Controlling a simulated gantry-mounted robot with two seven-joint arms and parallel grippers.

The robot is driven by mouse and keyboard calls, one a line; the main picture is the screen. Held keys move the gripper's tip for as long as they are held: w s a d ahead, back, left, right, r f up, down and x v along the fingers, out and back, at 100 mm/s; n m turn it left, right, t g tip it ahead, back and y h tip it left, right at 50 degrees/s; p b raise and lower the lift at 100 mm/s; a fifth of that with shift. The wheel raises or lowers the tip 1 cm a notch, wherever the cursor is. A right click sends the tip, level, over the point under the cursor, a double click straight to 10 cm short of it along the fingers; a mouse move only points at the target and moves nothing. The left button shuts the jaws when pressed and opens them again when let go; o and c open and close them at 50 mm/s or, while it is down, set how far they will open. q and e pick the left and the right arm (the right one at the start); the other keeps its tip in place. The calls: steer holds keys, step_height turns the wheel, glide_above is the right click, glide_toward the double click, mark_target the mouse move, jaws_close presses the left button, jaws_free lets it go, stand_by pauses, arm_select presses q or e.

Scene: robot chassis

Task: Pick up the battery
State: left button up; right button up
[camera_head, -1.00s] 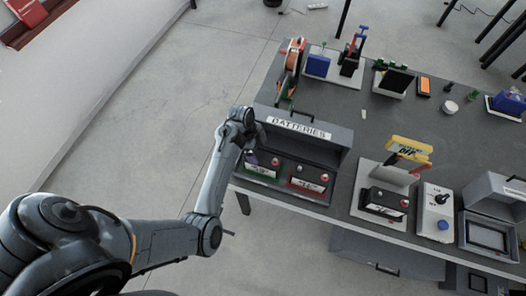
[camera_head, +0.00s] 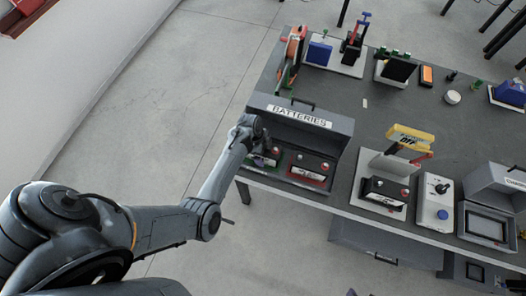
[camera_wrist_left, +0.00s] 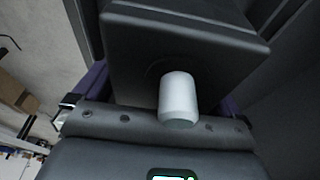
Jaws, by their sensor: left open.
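The batteries box (camera_head: 340,122) stands open at the table's left front corner. It holds a battery with green trim (camera_head: 262,161) on the left and a battery with red trim (camera_head: 309,166) on the right. My left gripper (camera_head: 264,148) is at the green-trimmed battery and covers part of it. In the left wrist view, dark battery casing (camera_wrist_left: 120,158) with a pale round post (camera_wrist_left: 177,98) and a green-lit display fills the middle. Purple finger parts show on both sides of it. The fingers are open; contact is not clear. My right gripper is out of view.
A switch panel (camera_head: 436,202) and an open grey case (camera_head: 490,215) stand farther right. The table's middle (camera_head: 350,85) is mostly clear.

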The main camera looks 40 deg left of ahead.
arm_select(q)
steer(key=shift+f, duration=0.1)
jaws_close()
steer(key=shift+w+r, duration=0.2)
steer(key=shift+s, duration=0.1)
stand_by(0.4)
